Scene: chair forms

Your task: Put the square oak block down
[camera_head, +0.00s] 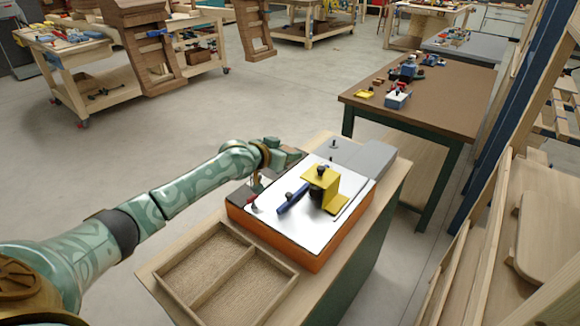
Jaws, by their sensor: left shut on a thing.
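My left gripper (284,156) is at the end of my green patterned arm, beyond the back left edge of the orange-sided fixture with a white top (318,237). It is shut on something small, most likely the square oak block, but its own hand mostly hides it. I cannot make out the block's shape or whether it touches anything. My right gripper is not in view.
A yellow angled bracket (334,201) and a blue-handled tool (293,200) are on the fixture's white top. A two-compartment wooden tray (196,242), empty, sits at the front left of the bench. A brown table (455,92) with small parts stands behind right.

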